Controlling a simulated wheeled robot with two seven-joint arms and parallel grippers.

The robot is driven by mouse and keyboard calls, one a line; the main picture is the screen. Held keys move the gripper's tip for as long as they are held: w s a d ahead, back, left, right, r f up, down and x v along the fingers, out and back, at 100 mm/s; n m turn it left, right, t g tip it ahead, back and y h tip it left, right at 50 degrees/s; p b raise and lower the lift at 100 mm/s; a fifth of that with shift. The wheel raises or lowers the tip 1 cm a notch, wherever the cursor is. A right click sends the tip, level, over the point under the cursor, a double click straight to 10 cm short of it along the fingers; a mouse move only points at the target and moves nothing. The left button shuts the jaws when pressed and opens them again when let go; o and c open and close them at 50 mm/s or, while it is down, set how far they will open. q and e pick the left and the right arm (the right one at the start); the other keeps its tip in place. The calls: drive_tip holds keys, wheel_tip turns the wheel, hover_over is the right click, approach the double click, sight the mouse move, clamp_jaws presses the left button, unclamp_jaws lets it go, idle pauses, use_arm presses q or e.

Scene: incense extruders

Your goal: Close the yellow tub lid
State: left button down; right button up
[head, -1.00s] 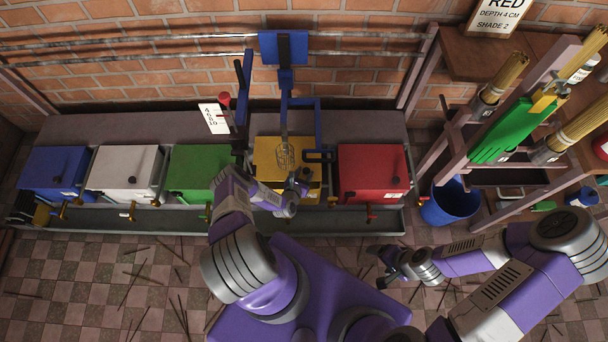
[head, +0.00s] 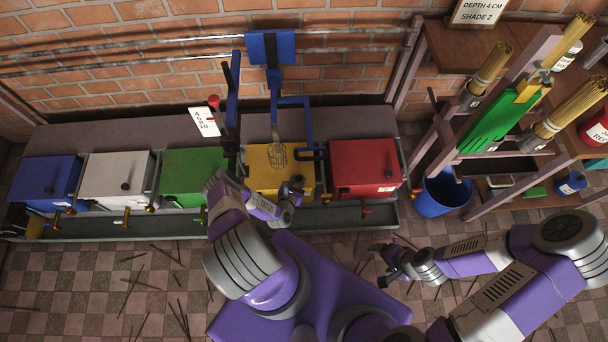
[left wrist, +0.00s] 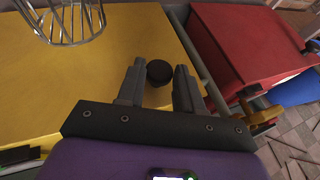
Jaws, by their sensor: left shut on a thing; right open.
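The yellow tub (head: 265,183) stands in the row of tubs, between the green and red ones. Its yellow lid (left wrist: 60,90) fills much of the left wrist view as a flat surface; I cannot tell if it sits fully down. My left gripper (head: 297,184) is at the right side of the tub. In the left wrist view its fingers (left wrist: 158,78) are shut on the lid's round black knob (left wrist: 160,70), one on each side. My right gripper (head: 378,265) is open and empty over the floor, right of my base.
A wire whisk (head: 277,155) on a blue stand hangs over the yellow tub. The red tub (head: 366,170) is close on the right, the green tub (head: 192,178) on the left. A blue bucket (head: 443,195) and a rack (head: 480,140) stand further right. Sticks litter the floor.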

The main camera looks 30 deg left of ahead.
use_arm(q)
drive_tip(key=shift+s+d+f, duration=0.1)
drive_tip(key=shift+s+d, duration=0.1)
drive_tip(key=shift+s, duration=0.1)
drive_tip(key=c, duration=1.1)
unclamp_jaws()
drive_tip(key=shift+o, duration=0.4)
drive_tip(key=p+v, duration=0.2)
drive_tip(key=v, duration=0.5)
drive_tip(key=shift+s+r, duration=0.25)
